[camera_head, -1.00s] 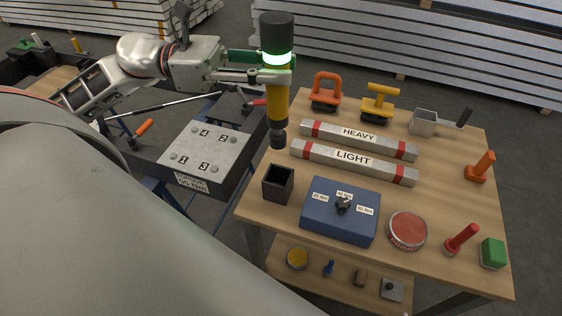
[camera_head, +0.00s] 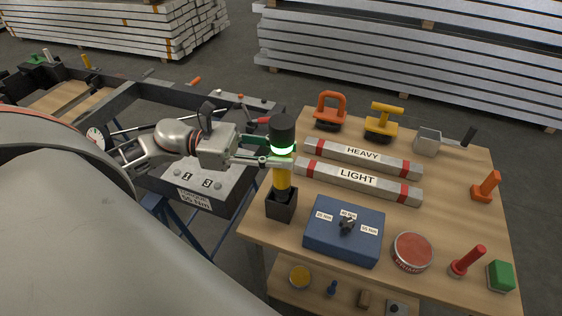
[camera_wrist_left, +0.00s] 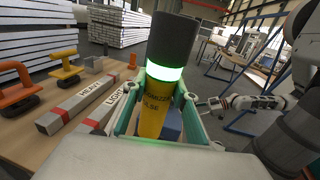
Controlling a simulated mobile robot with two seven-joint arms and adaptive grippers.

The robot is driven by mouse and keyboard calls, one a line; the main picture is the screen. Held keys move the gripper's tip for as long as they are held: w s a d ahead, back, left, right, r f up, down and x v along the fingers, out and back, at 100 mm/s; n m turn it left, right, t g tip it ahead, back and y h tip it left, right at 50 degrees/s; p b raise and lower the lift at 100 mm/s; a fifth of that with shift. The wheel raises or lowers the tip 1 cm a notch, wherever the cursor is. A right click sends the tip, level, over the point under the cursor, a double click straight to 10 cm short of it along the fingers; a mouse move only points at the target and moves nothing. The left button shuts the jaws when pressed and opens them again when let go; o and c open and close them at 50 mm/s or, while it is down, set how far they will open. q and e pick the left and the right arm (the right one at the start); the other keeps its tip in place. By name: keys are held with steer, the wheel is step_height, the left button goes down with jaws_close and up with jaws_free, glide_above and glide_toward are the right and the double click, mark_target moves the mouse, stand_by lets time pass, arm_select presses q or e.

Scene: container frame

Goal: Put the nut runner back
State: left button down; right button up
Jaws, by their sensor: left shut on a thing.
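The nut runner (camera_head: 282,178) is a yellow upright tool with a black top and a lit green ring. My left gripper (camera_head: 284,161) is shut around its upper body, just below the ring. The tool's lower end is inside the open black square holder (camera_head: 281,208) at the table's left edge, so its tip is hidden. I cannot tell whether it touches the bottom. In the left wrist view the nut runner (camera_wrist_left: 155,117) stands between the green-edged fingers.
A blue torque box (camera_head: 322,240) stands right of the holder. The HEAVY and LIGHT bars (camera_head: 385,187) lie behind it. A red round tin (camera_head: 412,252) and a red-handled tool (camera_head: 468,262) are on the right. The grey numbered plate (camera_head: 225,178) is to the left.

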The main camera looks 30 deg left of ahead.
arm_select(q)
steer(key=shift+f, duration=1.45)
steer(key=c, duration=1.6)
jaws_free()
steer(key=shift+f, duration=0.1)
